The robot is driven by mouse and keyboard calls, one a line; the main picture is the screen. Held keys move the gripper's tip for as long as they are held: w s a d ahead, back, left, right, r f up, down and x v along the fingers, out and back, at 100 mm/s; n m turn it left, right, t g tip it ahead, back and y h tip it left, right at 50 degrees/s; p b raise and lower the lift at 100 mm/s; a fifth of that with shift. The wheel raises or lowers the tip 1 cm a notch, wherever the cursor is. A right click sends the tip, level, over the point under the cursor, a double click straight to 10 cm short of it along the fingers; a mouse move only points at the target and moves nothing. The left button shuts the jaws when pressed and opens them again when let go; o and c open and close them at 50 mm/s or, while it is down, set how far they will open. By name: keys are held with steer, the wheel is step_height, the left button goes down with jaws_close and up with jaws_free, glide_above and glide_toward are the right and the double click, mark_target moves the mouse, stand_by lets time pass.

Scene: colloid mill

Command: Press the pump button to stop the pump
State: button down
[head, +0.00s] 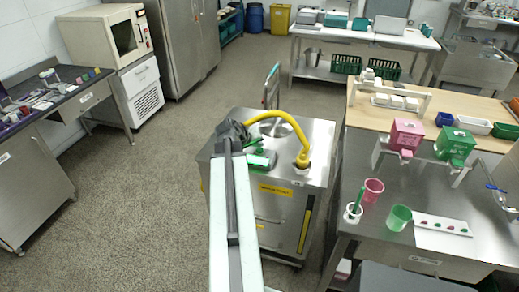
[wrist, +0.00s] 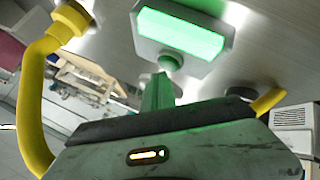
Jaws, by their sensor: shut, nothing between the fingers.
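The pump control box in the wrist view is a pale grey box with a lit green panel (wrist: 180,32). A round green button (wrist: 171,62) sticks out from its near side. My gripper (wrist: 159,78) is shut and empty, its green fingertips right by the button, slightly to its left in the picture. I cannot tell whether they touch it. In the head view the box (head: 262,160) sits on top of the steel mill cabinet (head: 318,140), and my gripper (head: 256,143) is just beyond it. The button is not clear there.
A yellow hose (head: 289,118) arches over the cabinet top, close to my gripper; it also shows at the left of the wrist view (wrist: 32,105). A steel bench (head: 450,250) with cups and pink and green hoppers stands to the right. Floor at the left is clear.

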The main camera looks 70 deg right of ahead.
mark_target(259, 151)
step_height(259, 151, up, 6)
steer(key=p, duration=0.4)
steer(key=shift+f+p, duration=0.2)
steer(key=shift+p, duration=0.2)
steer(key=shift+f, duration=0.1)
